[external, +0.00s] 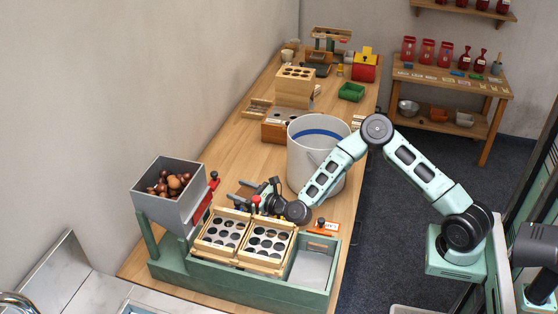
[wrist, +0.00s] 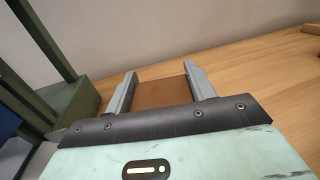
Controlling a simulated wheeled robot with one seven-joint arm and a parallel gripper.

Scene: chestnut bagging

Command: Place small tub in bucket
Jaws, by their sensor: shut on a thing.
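The bucket (external: 303,166) is a large light-grey cylinder with a blue band inside, standing upright on the wooden table. My gripper (external: 238,191) is left of the bucket and apart from it, low over the table behind the wooden trays. In the wrist view, my gripper (wrist: 160,72) has its two grey fingers on either side of a brown thing (wrist: 160,94), which I take to be the small tub. Only a flat brown face of it shows. Its lower part is hidden behind the gripper body, and in the external view my gripper mostly hides it.
A grey hopper of chestnuts (external: 168,210) stands at the left. Two wooden trays with round holes (external: 222,232) sit in a green stand (external: 240,281) in front of my gripper. Table left of the bucket is clear.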

